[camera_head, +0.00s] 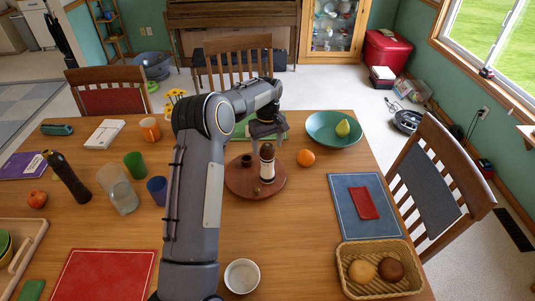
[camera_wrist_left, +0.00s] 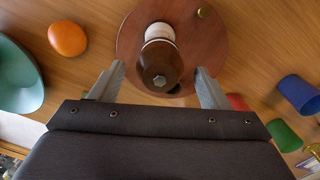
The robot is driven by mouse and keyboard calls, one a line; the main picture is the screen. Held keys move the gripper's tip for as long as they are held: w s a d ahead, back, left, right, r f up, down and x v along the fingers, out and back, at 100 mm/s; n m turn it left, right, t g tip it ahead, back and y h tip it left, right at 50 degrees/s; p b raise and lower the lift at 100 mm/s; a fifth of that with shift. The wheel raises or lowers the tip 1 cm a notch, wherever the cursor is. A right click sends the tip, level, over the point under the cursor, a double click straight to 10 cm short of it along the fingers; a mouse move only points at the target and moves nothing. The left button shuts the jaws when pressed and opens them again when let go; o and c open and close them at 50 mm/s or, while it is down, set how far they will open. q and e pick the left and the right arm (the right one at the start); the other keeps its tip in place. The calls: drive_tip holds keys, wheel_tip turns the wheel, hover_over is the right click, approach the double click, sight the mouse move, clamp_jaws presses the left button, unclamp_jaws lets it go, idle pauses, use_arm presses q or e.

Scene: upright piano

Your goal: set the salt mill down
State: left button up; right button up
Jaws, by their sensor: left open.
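The salt mill (camera_head: 267,168), dark brown with a white band, stands upright on a round reddish-brown wooden board (camera_head: 239,185) near the middle of the table. In the left wrist view the mill (camera_wrist_left: 160,62) is seen from above, its dark top with a metal nut toward me. My left gripper (camera_head: 265,130) is at the mill's top, pointing down. In the wrist view its two fingers (camera_wrist_left: 159,72) are spread on either side of the mill, with gaps visible. The mill's base is partly hidden by its top there. My right gripper is not in view.
A small dark object (camera_head: 246,160) stands on the board beside the mill. An orange (camera_head: 306,158) and a teal bowl (camera_head: 323,138) with a pear are to the right. A blue cup (camera_head: 157,190) and green cup (camera_head: 134,165) stand left of my arm.

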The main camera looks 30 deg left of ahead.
use_arm(q)
wheel_tip(320, 180, up, 8)
drive_tip(key=shift+f, duration=0.1)
drive_tip(key=s+d+r+m+t+h, duration=0.1)
drive_tip(key=s+d+r+m+t, duration=0.15)
drive_tip(key=s+r, duration=0.55)
drive_tip(key=s+d+r+m+t+h, duration=0.1)
drive_tip(key=s+d+r+m, duration=0.25)
drive_tip(key=s, duration=0.75)
drive_tip(key=s+d+f+m+t+h, duration=0.1)
drive_tip(key=s+d+f+m, duration=0.1)
drive_tip(key=s+d, duration=0.3)
drive_tip(key=s+d+f+m+t, duration=0.1)
drive_tip(key=s+d+f, duration=0.3)
drive_tip(key=s, duration=0.9)
drive_tip(key=shift+s+d+f+m+h, duration=0.25)
drive_tip(key=shift+d+f+m+h, duration=0.15)
drive_tip(key=shift+f, duration=0.2)
